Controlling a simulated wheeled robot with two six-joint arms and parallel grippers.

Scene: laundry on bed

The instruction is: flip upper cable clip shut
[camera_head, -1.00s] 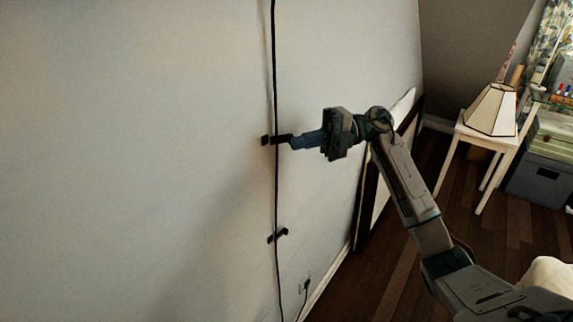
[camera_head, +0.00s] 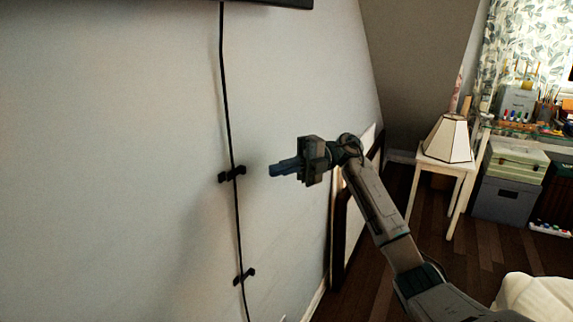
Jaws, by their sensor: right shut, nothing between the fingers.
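The upper cable clip (camera_head: 232,174) is a small black clip on the wall, with the black cable (camera_head: 228,110) running down through it. Its right part sticks out from the wall to the right of the cable; I cannot tell for sure whether it is open. A lower cable clip (camera_head: 244,276) sits further down on the same cable, with its right part angled upward. My right gripper (camera_head: 272,171) is shut and empty, a short way right of the upper clip and apart from it, pointing left at about its height. My left gripper is not in view.
A dark-edged screen or panel (camera_head: 270,3) shows at the top. A framed board (camera_head: 345,220) leans on the wall behind my right arm. A white side table (camera_head: 445,165) with a lamp (camera_head: 448,138) stands at the right. The wall left of the cable is clear.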

